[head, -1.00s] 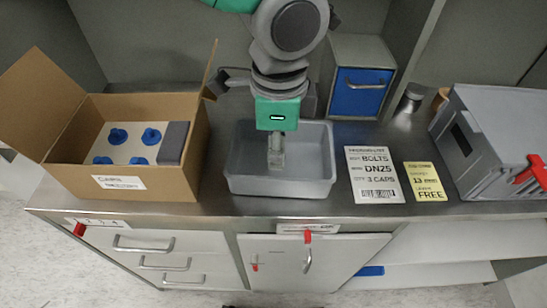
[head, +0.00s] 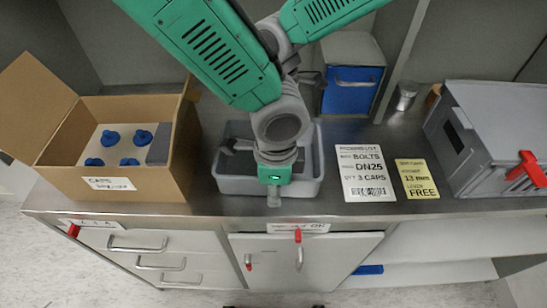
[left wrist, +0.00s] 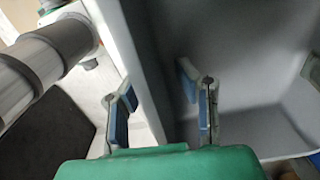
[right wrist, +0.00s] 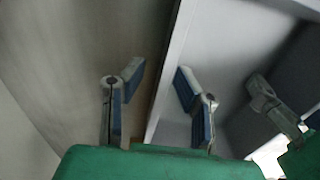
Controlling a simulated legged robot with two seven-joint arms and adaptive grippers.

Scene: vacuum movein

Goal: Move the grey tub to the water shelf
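The grey tub (head: 310,183) stands upright on the metal counter, between the cardboard box and the packing list. My left gripper (head: 273,196) is at the tub's front rim. In the left wrist view its fingers (left wrist: 160,100) are open, on either side of a tub wall. In the right wrist view my right gripper (right wrist: 155,100) is also open, its fingers on either side of a light wall edge of the tub (right wrist: 205,50). Another gripper finger shows beyond it. The right gripper is largely hidden in the head view. I cannot tell which shelf is the water shelf.
The cardboard box (head: 110,184) with blue caps stands close left of the tub. A packing list (head: 365,173) and yellow card (head: 416,179) lie right of it. Farther right is a grey crate (head: 490,130). A blue-fronted drawer box (head: 350,92) stands behind. Open shelves (head: 430,245) lie below.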

